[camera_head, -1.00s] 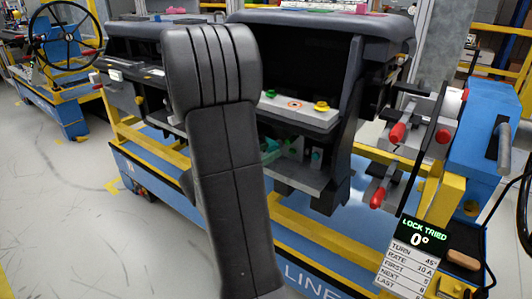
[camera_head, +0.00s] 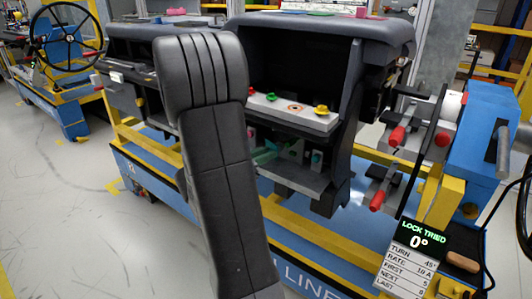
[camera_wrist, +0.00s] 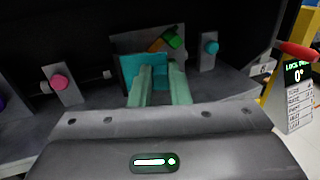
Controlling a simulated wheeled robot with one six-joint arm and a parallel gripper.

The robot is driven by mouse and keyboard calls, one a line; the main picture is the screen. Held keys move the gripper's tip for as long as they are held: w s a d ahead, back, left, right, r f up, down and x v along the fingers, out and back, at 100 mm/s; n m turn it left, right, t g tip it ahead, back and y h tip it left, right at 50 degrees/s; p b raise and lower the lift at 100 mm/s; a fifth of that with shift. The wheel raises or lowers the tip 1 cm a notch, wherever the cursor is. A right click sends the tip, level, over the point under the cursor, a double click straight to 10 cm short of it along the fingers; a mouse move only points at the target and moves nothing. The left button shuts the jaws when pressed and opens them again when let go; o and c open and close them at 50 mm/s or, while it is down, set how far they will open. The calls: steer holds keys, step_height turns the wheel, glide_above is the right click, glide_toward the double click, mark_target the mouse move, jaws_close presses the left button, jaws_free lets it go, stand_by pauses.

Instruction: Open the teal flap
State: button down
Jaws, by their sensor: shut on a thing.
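The teal flap (camera_wrist: 129,67) is a small flat teal plate inside a dark recess, seen in the wrist view. My gripper (camera_wrist: 161,72) has its two pale green fingers at the flap's front and right side, shut on it with a small gap between the fingers. The fingers hide part of the flap, and the exact grip point is hard to see. The flap's opening angle is not clear. In the head view my arm stands in front of the dashboard, and the gripper and flap are not clear there.
A green knob (camera_wrist: 173,41), an orange piece (camera_wrist: 156,45), a teal knob (camera_wrist: 211,47) and a pink knob (camera_wrist: 60,82) are close by. A shelf with coloured buttons (camera_head: 296,113) lies above the recess. Red-tipped levers (camera_head: 397,137) and a sign (camera_head: 415,252) reading "LOCK TRIED 0°" stand at right.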

steer(key=a+m+g+h+p, duration=0.1)
steer(key=m+g+p, duration=0.2)
steer(key=g+p, duration=0.1)
steer(key=w+a+m+g+h+p, duration=0.1)
steer(key=a+m+g+p, duration=0.1)
steer(key=g+p, duration=0.3)
steer(key=w+a+m+g+h+p, duration=0.1)
steer(key=m+g+p, duration=0.3)
steer(key=g+p, duration=0.1)
steer(key=shift+w+a+r, duration=0.1)
steer(key=shift+a+r, duration=0.2)
steer(key=shift+r, duration=0.05)
steer(key=m+g+p, duration=0.1)
steer(key=p, duration=0.3)
steer(key=shift+w+a, duration=0.15)
steer(key=m+g+p, duration=0.1)
steer(key=p, duration=0.3)
steer(key=shift+w+a+f+y, duration=0.1)
steer(key=shift+w+y, duration=0.1)
steer(key=shift+y, duration=0.1)
steer(key=shift+f+g+p, duration=0.25)
steer(key=shift+g+p, duration=0.15)
steer(key=shift+p, duration=0.5)
steer(key=c, duration=1.4)
jaws_free()
steer(key=shift+o, duration=0.2)
